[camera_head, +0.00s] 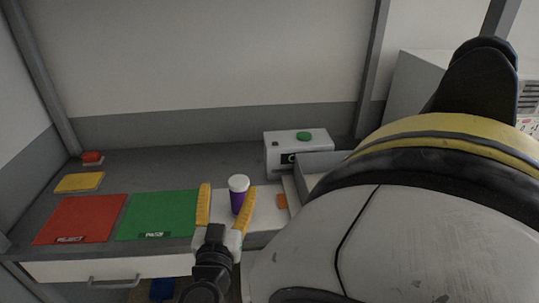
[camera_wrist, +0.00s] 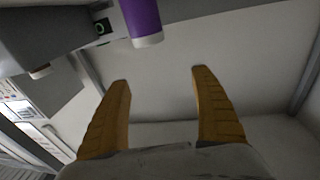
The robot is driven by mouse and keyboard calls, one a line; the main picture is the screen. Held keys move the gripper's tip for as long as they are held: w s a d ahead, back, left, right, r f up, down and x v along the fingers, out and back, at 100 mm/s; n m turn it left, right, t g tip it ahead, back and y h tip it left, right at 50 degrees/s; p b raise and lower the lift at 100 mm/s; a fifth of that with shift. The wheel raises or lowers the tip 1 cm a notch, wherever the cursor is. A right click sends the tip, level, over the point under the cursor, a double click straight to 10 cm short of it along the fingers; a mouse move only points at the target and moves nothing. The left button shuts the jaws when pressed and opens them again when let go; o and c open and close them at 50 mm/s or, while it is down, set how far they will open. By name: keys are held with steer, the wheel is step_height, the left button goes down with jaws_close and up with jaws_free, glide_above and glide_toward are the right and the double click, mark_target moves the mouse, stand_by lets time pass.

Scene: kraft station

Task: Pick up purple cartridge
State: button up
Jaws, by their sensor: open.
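The purple cartridge (camera_head: 238,202) has a white cap and stands upright on the station's counter. In the head view it appears between my fingers. My gripper (camera_head: 226,189) is open and empty, with its two yellow fingers spread apart. In the wrist view the cartridge (camera_wrist: 141,18) shows upside down at the top edge, cut off by the frame. It lies beyond the fingertips of my gripper (camera_wrist: 157,74), a little left of the middle between them. No finger visibly touches it.
A green mat (camera_head: 158,213) and a red mat (camera_head: 80,219) lie to the left, with a yellow pad (camera_head: 79,182) and a red button (camera_head: 92,157) behind. A white device with a green button (camera_head: 304,136) stands behind right. A drawer front (camera_head: 110,268) runs below.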

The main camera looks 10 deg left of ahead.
mark_target(237, 189)
step_height(237, 189, down, 5)
steer(key=s+g+h, duration=0.1)
steer(key=s, duration=0.1)
steer(key=w+p, duration=0.1)
steer(key=w, duration=0.4)
steer(key=shift+d+r+p, duration=0.1)
steer(key=shift+d+p, duration=0.05)
steer(key=shift+p, duration=0.25)
steer(key=w+b, duration=0.2)
steer(key=w, duration=0.3)
steer(key=shift+w, duration=0.35)
steer(key=shift+r, duration=0.1)
steer(key=c, duration=1.5)
steer(key=shift+r, duration=0.1)
